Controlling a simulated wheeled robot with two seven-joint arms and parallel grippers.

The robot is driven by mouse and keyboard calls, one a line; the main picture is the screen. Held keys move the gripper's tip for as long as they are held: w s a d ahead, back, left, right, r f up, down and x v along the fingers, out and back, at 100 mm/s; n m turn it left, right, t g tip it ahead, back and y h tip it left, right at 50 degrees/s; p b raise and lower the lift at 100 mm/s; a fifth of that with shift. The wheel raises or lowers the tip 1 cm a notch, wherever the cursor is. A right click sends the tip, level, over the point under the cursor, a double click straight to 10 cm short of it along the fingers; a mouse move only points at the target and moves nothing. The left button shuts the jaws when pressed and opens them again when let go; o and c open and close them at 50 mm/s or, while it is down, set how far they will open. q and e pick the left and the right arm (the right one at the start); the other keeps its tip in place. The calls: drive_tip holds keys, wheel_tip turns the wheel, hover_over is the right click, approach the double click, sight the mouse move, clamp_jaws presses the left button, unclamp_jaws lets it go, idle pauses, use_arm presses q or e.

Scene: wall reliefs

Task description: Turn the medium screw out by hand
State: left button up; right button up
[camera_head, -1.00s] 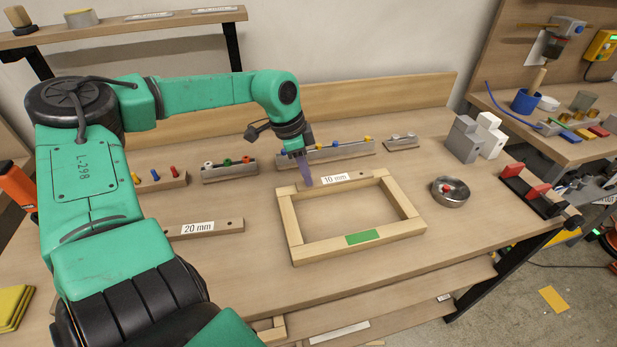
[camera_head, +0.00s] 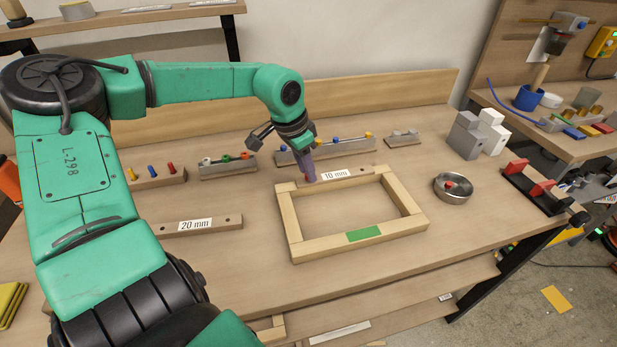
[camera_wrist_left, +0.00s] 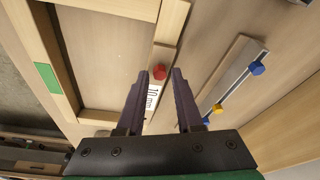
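A red-headed screw (camera_wrist_left: 159,72) stands in the wooden strip labelled 10 mm (camera_head: 350,174), at the back rail of the light wooden frame (camera_head: 360,239). My left gripper (camera_head: 309,179) points down over the label's left end. In the left wrist view its purple fingers (camera_wrist_left: 157,78) are apart, and the red head shows between their tips. I cannot tell whether either finger touches it. In the head view the fingers mostly hide the screw. My right gripper is not in view.
Racks with coloured screws stand behind the frame, including a grey one (camera_head: 345,148) and a wooden one (camera_head: 158,179). A 20 mm strip (camera_head: 225,222) lies left. A round metal dish (camera_head: 453,195) holds a red-headed piece. Grey and white blocks (camera_head: 466,138) stand back right.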

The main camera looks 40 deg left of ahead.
use_arm(q)
drive_tip(key=shift+m, duration=0.3)
drive_tip(key=m, duration=0.2)
drive_tip(key=shift+a+m+h+b, duration=0.1)
drive_tip(key=shift+m+h+b, duration=0.25)
drive_tip(key=shift+m+h, duration=0.05)
drive_tip(key=m+g, duration=0.1)
drive_tip(key=m, duration=0.3)
drive_tip(key=shift+w+h, duration=0.1)
drive_tip(key=shift+h, duration=0.2)
clamp_jaws()
drive_tip(key=shift+n+t+b, duration=0.3)
drive_tip(key=shift+n+b, duration=0.25)
drive_tip(key=shift+n, duration=0.65)
drive_tip(key=shift+f+n+y+b, duration=0.15)
drive_tip(key=shift+n+y+b, duration=0.3)
drive_tip(key=shift+n, duration=0.75)
drive_tip(key=shift+r, duration=0.2)
